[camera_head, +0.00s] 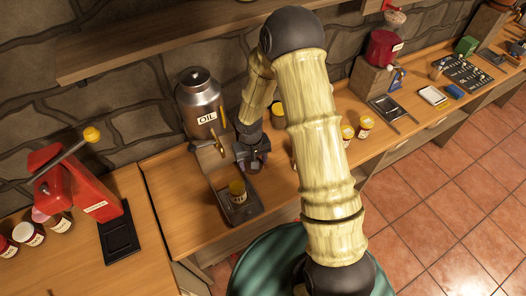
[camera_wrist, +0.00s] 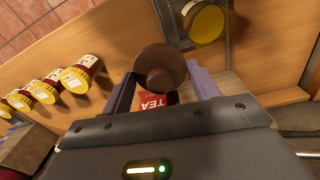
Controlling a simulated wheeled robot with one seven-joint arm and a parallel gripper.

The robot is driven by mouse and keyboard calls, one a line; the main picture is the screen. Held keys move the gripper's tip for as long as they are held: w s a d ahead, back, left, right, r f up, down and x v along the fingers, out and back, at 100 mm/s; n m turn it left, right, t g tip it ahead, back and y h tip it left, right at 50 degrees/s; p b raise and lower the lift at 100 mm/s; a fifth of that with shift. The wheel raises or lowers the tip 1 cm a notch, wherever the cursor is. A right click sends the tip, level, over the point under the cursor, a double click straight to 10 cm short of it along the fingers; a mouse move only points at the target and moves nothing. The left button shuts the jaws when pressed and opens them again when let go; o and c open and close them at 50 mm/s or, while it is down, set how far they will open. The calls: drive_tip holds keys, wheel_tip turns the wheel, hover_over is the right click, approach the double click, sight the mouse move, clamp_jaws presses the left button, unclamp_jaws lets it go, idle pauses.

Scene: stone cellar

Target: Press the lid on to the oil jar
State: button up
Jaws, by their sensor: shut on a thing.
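A metal canister (camera_head: 203,105) with an OIL label and a tap stands against the wall. Below the tap, a small jar (camera_head: 238,190) with a yellow top stands on a dark tray (camera_head: 240,210); its yellow top (camera_wrist: 207,23) shows at the top of the wrist view. I cannot tell whether that top is a lid. My gripper (camera_head: 254,163) is right of the tray, just above the counter. A red TEA label (camera_wrist: 152,100) shows beneath; whether lid and label belong together is unclear.
Several yellow-lidded jars (camera_head: 365,124) stand on the counter right of my arm. A red press (camera_head: 75,185) and more jars (camera_head: 28,234) are at the left. A red grinder (camera_head: 382,48) stands farther right. A shelf (camera_head: 150,45) overhangs the counter.

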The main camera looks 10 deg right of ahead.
drive_tip(key=s+a+r+n+p, duration=0.4)
drive_tip(key=a+r+n+p, duration=0.1)
drive_tip(key=p, duration=0.3)
drive_tip(key=shift+a+n, duration=0.5)
drive_tip(key=shift+a, duration=0.35)
drive_tip(key=shift+w+f, duration=0.1)
drive_tip(key=shift+f, duration=0.1)
drive_tip(key=shift+f+b, duration=2.55)
drive_tip(key=shift+f, duration=0.55)
drive_tip(key=shift+f+b, duration=0.15)
drive_tip(key=shift+b, duration=0.4)
